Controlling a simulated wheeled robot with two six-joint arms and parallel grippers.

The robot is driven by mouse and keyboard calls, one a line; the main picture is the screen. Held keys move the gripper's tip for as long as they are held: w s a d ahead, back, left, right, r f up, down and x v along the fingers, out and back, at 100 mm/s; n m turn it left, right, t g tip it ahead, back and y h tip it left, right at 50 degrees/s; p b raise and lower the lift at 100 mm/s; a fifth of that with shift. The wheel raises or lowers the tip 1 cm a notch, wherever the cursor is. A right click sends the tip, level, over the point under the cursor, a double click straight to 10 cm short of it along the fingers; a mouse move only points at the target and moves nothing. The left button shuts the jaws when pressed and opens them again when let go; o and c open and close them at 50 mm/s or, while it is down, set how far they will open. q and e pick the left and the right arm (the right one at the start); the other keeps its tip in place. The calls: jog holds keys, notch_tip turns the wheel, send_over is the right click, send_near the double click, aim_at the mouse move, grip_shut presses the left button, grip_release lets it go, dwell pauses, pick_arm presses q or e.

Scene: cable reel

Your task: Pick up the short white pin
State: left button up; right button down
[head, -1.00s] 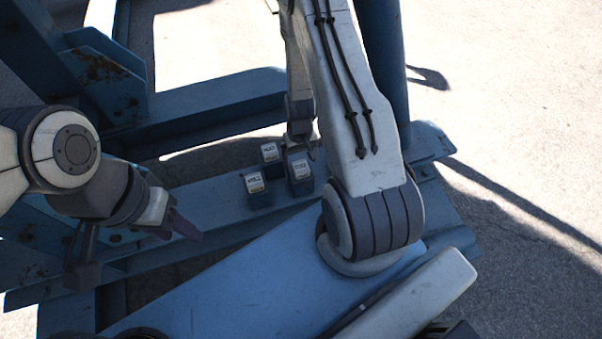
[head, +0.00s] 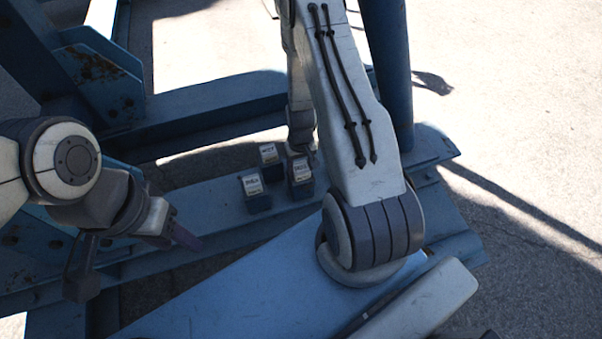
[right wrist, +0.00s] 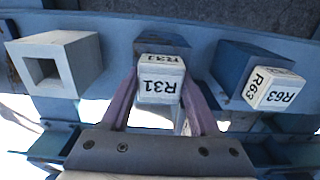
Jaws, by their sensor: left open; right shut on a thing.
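In the right wrist view, my right gripper (right wrist: 162,88) has its two purple fingers shut on a white block marked R31 (right wrist: 160,86), one finger on each side. A dark blue square post (right wrist: 163,43) is behind that block; I cannot tell whether they still touch. Another white block marked R63 (right wrist: 274,90) sits at the end of a blue square post on the right. I cannot tell from the labels which is the short white pin. My left gripper (head: 184,238) is open and empty at the left.
A pale square tube with an open hole (right wrist: 58,66) is at the left of the right wrist view. In the head view, several blue posts with white labelled tops (head: 255,192) stand on a blue beam. A blue upright (head: 388,60) rises beside my right arm.

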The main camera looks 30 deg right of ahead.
notch_tip(320, 180, up, 8)
jog(key=p, duration=0.6)
jog(key=shift+r, duration=1)
jog(key=shift+r, duration=0.1)
jog(key=shift+r+p, duration=0.7)
jog(key=shift+p, duration=0.05)
